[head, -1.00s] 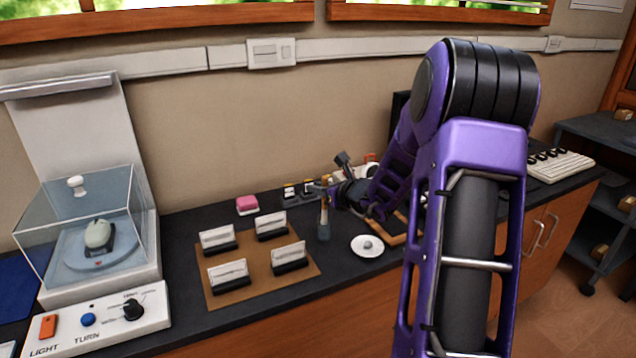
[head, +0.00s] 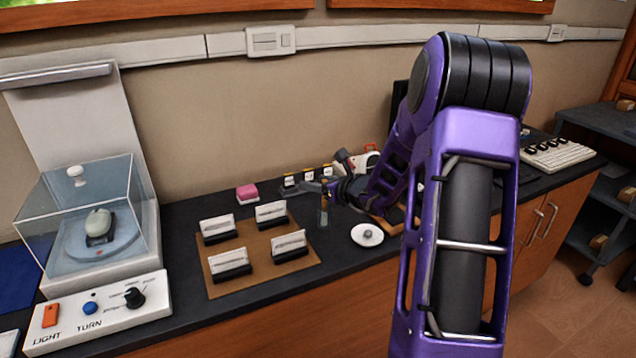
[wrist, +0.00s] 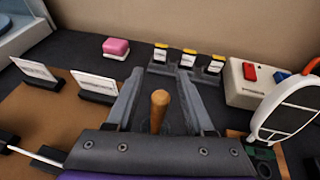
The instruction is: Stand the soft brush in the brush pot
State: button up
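The soft brush's wooden handle (head: 326,172) stands upright at the middle of the counter. In the wrist view the handle (wrist: 158,108) rises between my gripper's (wrist: 160,88) two grey fingers, with a gap on each side. My gripper (head: 318,187) is open around the handle in the head view too. The brush pot (head: 323,216), a small dark glassy cup, is directly below the handle, and the brush appears to stand in it. The bristles cannot be made out.
A brown mat (head: 262,254) with several label cards lies left of the pot. A white dish (head: 367,235) lies close to its right. A clear display case (head: 90,215) stands far left.

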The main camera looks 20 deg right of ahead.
jog(key=p+v, duration=0.2)
jog(key=v, duration=1.5)
jog(key=shift+s, duration=0.25)
